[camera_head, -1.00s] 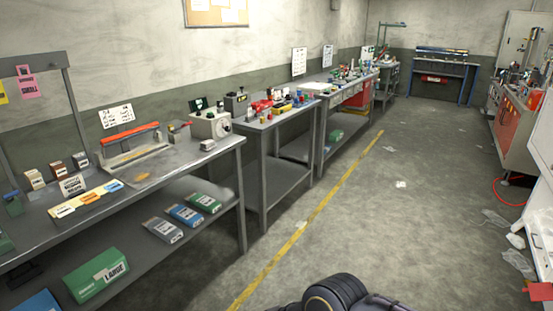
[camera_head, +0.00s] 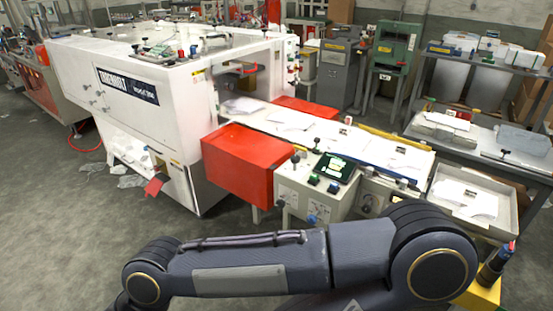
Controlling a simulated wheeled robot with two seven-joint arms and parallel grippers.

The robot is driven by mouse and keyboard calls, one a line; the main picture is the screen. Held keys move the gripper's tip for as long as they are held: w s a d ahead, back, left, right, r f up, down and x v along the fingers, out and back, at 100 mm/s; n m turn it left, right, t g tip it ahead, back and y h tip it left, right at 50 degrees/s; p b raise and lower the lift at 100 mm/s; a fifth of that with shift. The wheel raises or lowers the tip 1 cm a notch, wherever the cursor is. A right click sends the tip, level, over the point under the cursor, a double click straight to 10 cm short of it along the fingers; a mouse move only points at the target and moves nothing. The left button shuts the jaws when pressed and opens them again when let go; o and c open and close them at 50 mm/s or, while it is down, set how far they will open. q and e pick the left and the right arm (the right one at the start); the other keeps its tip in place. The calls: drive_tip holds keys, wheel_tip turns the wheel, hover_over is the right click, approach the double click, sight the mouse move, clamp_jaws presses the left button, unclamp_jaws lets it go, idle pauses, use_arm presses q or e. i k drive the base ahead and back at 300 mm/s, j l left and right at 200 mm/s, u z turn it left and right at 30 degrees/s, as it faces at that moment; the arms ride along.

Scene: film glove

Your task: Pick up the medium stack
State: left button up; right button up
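No stack marked medium can be made out. White film pieces lie flat on the conveyor (camera_head: 345,138) of the large white machine (camera_head: 150,88). More white film lies in a shallow tray (camera_head: 508,225) at the conveyor's right end; I cannot tell its size. One of my dark arms crosses the bottom of the view in front of the machine. Neither gripper shows.
A red box-shaped guard (camera_head: 238,165) and a control panel (camera_head: 333,170) stick out from the machine's near side. A grey side table (camera_head: 470,145) holds white piles and bins. The floor (camera_head: 75,215) at left is clear apart from scraps near the machine.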

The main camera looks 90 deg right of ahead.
sight(475, 203)
drive_tip(key=z, duration=4.3)
drive_tip(key=i+l+z, duration=0.6)
drive_tip(key=z, duration=0.25)
drive_tip(key=i+l+z, duration=0.2)
drive_tip(key=z, duration=0.2)
drive_tip(key=i+l+z, duration=0.25)
drive_tip(key=z, duration=0.15)
drive_tip(key=i+z, duration=0.25)
drive_tip(key=z, duration=0.2)
drive_tip(key=i+l+z, duration=0.1)
drive_tip(key=i+z, duration=0.25)
drive_tip(key=i, duration=0.55)
drive_tip(key=i+j+u, duration=0.1)
drive_tip(key=i+u, duration=0.75)
drive_tip(key=i+l+u, duration=0.25)
drive_tip(key=i+u, duration=0.2)
drive_tip(key=i+j+u, duration=0.3)
drive_tip(key=i+u, duration=0.7)
drive_tip(key=i, duration=0.2)
drive_tip(key=i+l+u, duration=0.25)
drive_tip(key=i+u, duration=0.25)
drive_tip(key=i+j+u, duration=0.1)
drive_tip(key=i+u, duration=0.75)
drive_tip(key=i+l+u, duration=0.25)
drive_tip(key=u, duration=0.2)
drive_tip(key=i, duration=0.1)
